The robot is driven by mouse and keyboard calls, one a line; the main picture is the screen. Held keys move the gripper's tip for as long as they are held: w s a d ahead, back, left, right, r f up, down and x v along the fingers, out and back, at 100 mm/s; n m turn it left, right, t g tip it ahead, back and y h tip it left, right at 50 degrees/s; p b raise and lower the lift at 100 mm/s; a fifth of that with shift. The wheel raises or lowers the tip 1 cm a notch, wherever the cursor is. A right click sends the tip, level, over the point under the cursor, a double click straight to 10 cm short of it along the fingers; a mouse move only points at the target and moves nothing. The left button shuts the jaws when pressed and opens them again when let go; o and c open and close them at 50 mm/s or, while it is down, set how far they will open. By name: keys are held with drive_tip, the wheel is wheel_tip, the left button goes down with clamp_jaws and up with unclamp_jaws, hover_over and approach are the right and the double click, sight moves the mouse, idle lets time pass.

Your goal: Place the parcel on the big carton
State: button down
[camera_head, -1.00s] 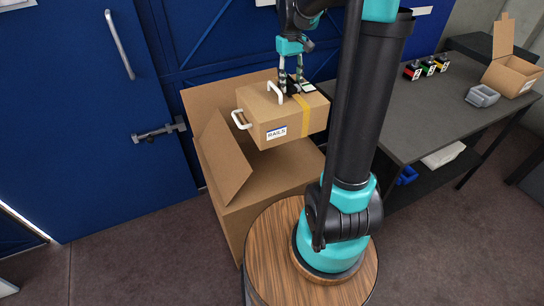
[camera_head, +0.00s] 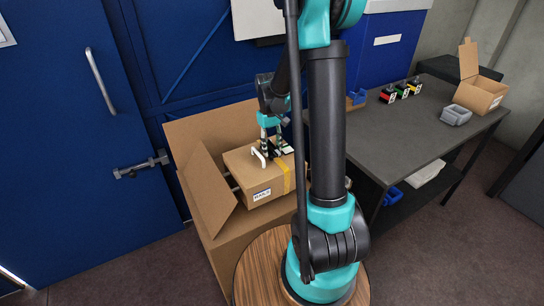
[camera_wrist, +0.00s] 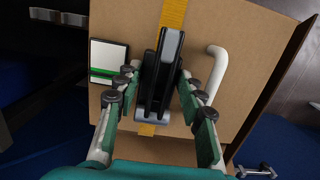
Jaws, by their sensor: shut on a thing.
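The parcel (camera_head: 250,173) is a brown box with a yellow strap, white handles and a label on its front. My gripper (camera_head: 272,150) is above it, shut on a black fitting on the parcel's top. In the wrist view, my gripper (camera_wrist: 158,100) has its fingers on both sides of this black fitting (camera_wrist: 160,75), with the parcel's top (camera_wrist: 225,30) filling the middle. The big carton (camera_head: 230,238) stands below with open flaps. The parcel is at the level of the carton's top, partly behind its left flap (camera_head: 208,190). Contact underneath cannot be told.
A dark table (camera_head: 400,130) at right holds small coloured items (camera_head: 400,90), a grey bin (camera_head: 455,115) and a small open box (camera_head: 482,92). Blue doors (camera_head: 70,120) stand close behind the carton. My arm hides the parcel's right side.

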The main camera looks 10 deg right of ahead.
sight(272, 155)
drive_tip(key=shift+f, duration=2.15)
drive_tip(key=c, duration=0.9)
unclamp_jaws()
